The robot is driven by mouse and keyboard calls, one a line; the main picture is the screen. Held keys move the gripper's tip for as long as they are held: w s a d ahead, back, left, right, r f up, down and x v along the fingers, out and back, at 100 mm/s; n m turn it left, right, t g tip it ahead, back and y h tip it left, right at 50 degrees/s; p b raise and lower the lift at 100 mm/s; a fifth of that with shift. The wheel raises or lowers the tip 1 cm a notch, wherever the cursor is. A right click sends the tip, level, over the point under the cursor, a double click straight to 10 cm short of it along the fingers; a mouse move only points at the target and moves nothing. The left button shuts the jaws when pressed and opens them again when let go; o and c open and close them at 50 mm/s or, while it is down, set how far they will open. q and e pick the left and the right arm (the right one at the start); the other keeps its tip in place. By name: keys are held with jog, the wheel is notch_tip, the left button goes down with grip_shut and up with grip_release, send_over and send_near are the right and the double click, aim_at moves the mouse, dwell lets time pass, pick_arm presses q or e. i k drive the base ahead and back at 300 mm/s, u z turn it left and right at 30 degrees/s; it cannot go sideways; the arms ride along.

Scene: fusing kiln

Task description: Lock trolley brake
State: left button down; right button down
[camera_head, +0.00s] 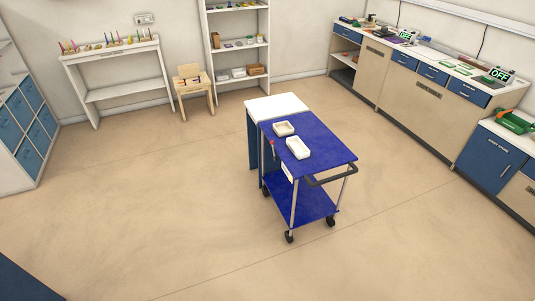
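A blue two-tier trolley (330,150) stands in the middle of the room on dark castors. Its lower shelf (315,208) is bare where it shows. A dark push handle (332,177) is at its near right end. A small red part (271,142) shows at the trolley's left edge; I cannot tell whether it is the brake. A front castor (289,237) is visible, but its lock state is too small to tell. Two white trays, a smaller one (284,128) and a larger one (298,147), sit on the top. Neither of my grippers is in view.
A white-topped cabinet (278,107) stands against the trolley's far end. Open floor (150,210) surrounds them. A counter (430,69) with blue drawers runs along the right wall. A small wooden chair (194,87), a white table (112,55) and shelves (238,47) stand at the back.

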aim_at(272, 142)
jog(key=k, duration=0.3)
jog(key=u, duration=0.8)
jog(key=i, duration=1.05)
jog(key=u, duration=0.55)
jog(key=i, duration=1.05)
jog(key=z, duration=1)
jog(key=i, duration=0.9)
jog(key=z, duration=0.9)
